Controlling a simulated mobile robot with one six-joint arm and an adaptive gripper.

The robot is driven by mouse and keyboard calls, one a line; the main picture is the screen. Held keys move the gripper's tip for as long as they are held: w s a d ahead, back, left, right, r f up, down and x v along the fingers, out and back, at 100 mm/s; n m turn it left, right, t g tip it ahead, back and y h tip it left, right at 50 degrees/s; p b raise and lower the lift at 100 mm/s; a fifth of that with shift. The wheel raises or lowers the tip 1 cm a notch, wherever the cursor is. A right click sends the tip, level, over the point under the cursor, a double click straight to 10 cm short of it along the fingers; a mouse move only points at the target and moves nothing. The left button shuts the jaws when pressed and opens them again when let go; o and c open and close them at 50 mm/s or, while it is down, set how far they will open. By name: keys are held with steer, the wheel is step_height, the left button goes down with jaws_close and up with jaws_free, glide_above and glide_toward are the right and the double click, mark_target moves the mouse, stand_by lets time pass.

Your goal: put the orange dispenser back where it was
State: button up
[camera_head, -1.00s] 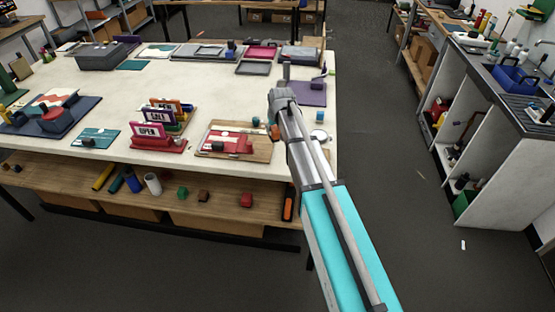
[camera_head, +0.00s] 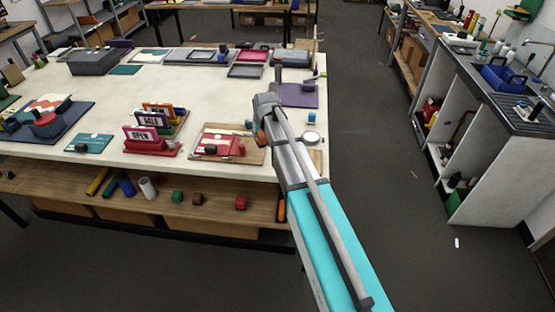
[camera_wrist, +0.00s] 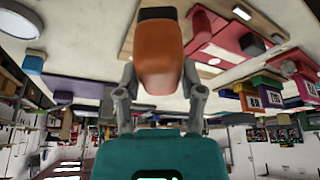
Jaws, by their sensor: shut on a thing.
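The orange dispenser (camera_wrist: 160,58) is between the two fingers of my gripper (camera_wrist: 160,88) in the wrist view. It has a rounded orange body and a dark end. In the head view a small orange part of it (camera_head: 261,138) shows beside my gripper (camera_head: 262,128), over the right part of the white table, beside a wooden board (camera_head: 252,158). My gripper is shut on it. My arm partly hides it in the head view. I cannot tell whether it touches the table.
The board carries a red piece (camera_head: 222,144). A white round dish (camera_head: 311,138) and a small blue object (camera_head: 312,118) are right of my arm. Red and green sign holders (camera_head: 152,147) stand left of the board. An orange-and-black object (camera_head: 281,206) is on the lower shelf.

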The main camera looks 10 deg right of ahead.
steer(key=s+d+r+p, duration=0.1)
steer(key=s+d+r, duration=0.1)
steer(key=s+d, duration=0.2)
steer(key=s+d+r+m+p, duration=0.1)
steer(key=s+d, duration=0.3)
steer(key=s, duration=0.6)
steer(key=shift+s+r+h+p, duration=0.15)
steer(key=shift+r+h+p, duration=0.25)
steer(key=shift+p, duration=0.4)
steer(key=w+a+f+b, duration=0.1)
steer(key=w+f+b, duration=0.8)
steer(key=w, duration=0.4)
steer(key=shift+a, duration=0.15)
steer(key=shift+w, duration=0.1)
steer(key=shift+w+f+b, duration=0.35)
steer(key=shift+f+b, duration=0.15)
steer(key=shift+b, duration=0.1)
steer(key=shift+f+b, duration=1.45)
steer(key=shift+f, duration=0.05)
